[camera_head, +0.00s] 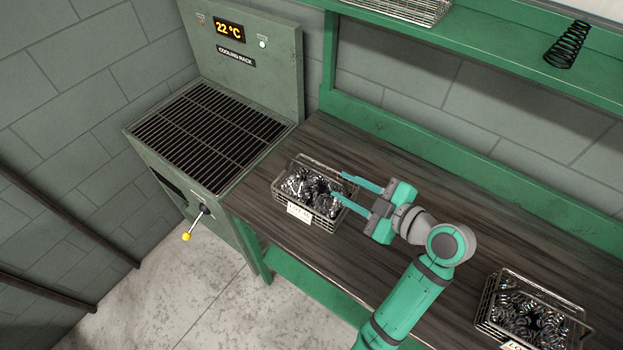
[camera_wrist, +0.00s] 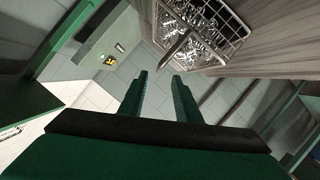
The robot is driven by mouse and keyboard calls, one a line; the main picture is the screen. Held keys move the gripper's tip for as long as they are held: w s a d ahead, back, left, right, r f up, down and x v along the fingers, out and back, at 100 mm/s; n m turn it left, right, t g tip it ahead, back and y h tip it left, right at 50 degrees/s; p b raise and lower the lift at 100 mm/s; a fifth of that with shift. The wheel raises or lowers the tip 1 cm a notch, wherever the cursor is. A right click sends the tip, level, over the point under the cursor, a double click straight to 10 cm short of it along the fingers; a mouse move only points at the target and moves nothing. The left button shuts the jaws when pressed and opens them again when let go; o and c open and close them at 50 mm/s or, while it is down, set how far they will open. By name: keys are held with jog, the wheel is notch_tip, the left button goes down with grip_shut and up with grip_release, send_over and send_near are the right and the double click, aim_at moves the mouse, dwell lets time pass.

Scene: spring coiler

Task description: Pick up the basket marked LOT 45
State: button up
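A wire basket (camera_head: 329,226) filled with shiny coiled springs sits on the dark wooden bench. A white tag (camera_head: 299,213) hangs on its front, its print too small to read surely. The same basket (camera_wrist: 241,36) shows at the upper right in the wrist view. A second wire basket of springs (camera_head: 575,312) stands at the bench's right; its tag (camera_head: 512,345) is cut off by the picture's lower edge. My gripper (camera_head: 338,184) is open, its two fingers apart at the first basket's right end. In the wrist view my gripper (camera_wrist: 159,76) has nothing between its fingers.
A cooling rack (camera_head: 210,125) with a dark grate and a yellow-knobbed lever (camera_head: 187,236) stands left of the bench. A green shelf (camera_head: 480,45) above the bench holds a wire basket (camera_head: 405,8) and a black spring (camera_head: 567,45). The bench (camera_head: 420,180) is clear behind my arm.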

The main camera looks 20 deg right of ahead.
aim_at(320, 174)
jog(key=x, duration=0.6)
jog(key=shift+w+d+r, duration=0.1)
jog(key=shift+w, duration=0.1)
jog(key=x, duration=0.4)
jog(key=shift+a+r, duration=0.15)
jog(key=shift+a, duration=0.3)
jog(key=shift+d, duration=0.15)
grip_shut()
dwell(0.6)
